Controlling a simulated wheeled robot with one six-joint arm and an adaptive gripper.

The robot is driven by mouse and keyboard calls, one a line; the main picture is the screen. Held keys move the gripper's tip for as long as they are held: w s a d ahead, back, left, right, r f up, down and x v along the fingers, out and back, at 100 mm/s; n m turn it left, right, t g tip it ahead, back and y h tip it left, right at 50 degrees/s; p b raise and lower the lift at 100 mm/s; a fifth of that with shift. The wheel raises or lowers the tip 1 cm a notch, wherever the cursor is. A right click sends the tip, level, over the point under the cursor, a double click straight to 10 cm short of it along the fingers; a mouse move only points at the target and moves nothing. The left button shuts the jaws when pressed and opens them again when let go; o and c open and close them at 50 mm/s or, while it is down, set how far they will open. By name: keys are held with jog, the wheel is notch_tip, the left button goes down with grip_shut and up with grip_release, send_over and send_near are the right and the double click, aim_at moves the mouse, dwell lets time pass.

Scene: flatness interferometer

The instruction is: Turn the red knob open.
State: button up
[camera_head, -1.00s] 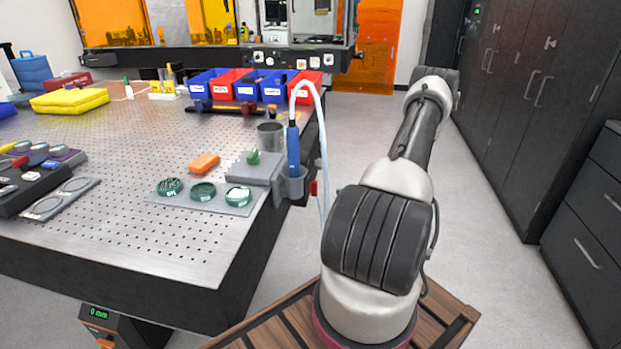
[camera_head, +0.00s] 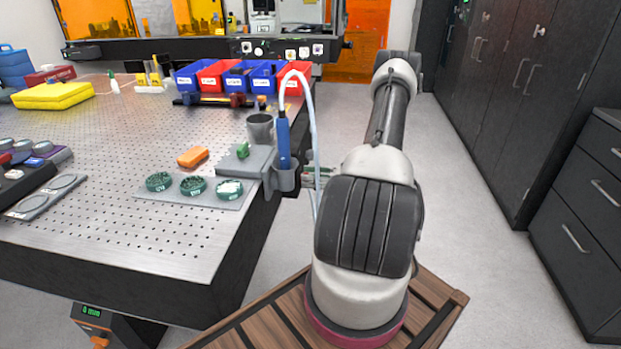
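I cannot clearly make out the red knob. Small thin parts (camera_head: 318,171) show beside the table's right edge, between the pale hose and my arm, too small to identify. A blue handpiece (camera_head: 283,142) stands upright in a grey holder (camera_head: 286,180) at that edge. A pale hose (camera_head: 313,100) arches from its top and hangs down outside the table. My arm rises from its base at the lower right and reaches away from the camera. My gripper is not visible, so whether it is open or shut does not show.
The perforated table (camera_head: 110,215) fills the left, with a grey block (camera_head: 247,162), an orange block (camera_head: 193,157) and green-rimmed dishes (camera_head: 193,186) near its right corner. Blue and red bins (camera_head: 235,76) stand behind. Dark cabinets (camera_head: 505,100) line the right; floor between is clear.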

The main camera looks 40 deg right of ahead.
jog(key=shift+c, duration=0.4)
grip_shut()
jog(key=shift+w+d+f+m, duration=0.2)
jog(key=shift+f+m, duration=0.05)
jog(key=shift+m, duration=2.75)
jog(key=shift+w+d+f+m, duration=0.15)
jog(key=shift+f+m, duration=0.1)
jog(key=shift+m, duration=2.75)
jog(key=shift+w+d+f+m, duration=0.2)
jog(key=shift+f+m, duration=0.05)
jog(key=shift+m, duration=2.75)
